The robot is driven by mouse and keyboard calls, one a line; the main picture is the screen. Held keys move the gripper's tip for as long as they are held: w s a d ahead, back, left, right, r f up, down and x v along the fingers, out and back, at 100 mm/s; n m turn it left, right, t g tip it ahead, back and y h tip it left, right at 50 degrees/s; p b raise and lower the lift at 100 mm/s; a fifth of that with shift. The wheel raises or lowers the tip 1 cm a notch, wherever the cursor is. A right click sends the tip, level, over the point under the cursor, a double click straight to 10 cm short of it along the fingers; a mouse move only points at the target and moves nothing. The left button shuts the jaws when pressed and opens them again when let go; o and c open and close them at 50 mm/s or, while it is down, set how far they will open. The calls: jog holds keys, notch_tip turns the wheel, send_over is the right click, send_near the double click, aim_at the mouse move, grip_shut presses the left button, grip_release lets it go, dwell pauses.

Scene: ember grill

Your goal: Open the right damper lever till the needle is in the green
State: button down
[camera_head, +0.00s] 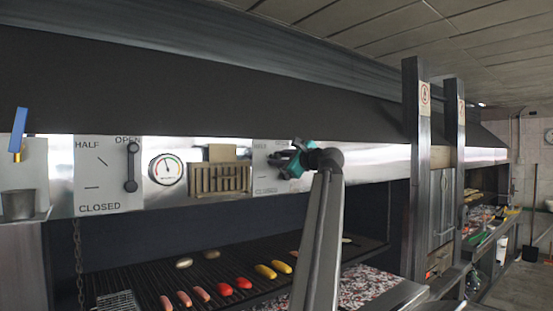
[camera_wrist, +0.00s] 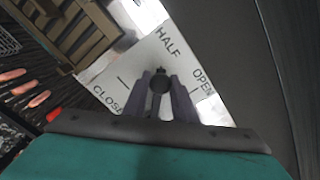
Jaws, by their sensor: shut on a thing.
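The right damper's plate (camera_head: 265,188) is on the metal front, partly hidden by my gripper (camera_head: 288,163). In the wrist view the plate (camera_wrist: 142,65) shows HALF, OPEN and CLOSED. My gripper (camera_wrist: 160,92) is shut on the dark round knob of the right damper lever (camera_wrist: 160,84). The knob is between the CLOSED and OPEN marks, on the HALF side; the rest of the lever is hidden. The round gauge (camera_head: 167,169) has a coloured arc. Its needle seems to point roughly upward; the colour under it is too small to tell.
A slatted vent (camera_head: 220,178) is between the gauge and the right plate. Below, the grill (camera_head: 225,260) holds sausages and vegetables. The dark hood (camera_head: 200,85) overhangs the panel.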

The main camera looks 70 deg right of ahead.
jog(key=c, duration=1.5)
grip_release()
jog(key=shift+s, duration=0.1)
jog(key=b+v, duration=0.4)
jog(key=v, duration=1)
jog(key=shift+d+b, duration=0.1)
jog(key=shift+b, duration=0.25)
notch_tip(320, 180, up, 10)
jog(key=p, duration=1)
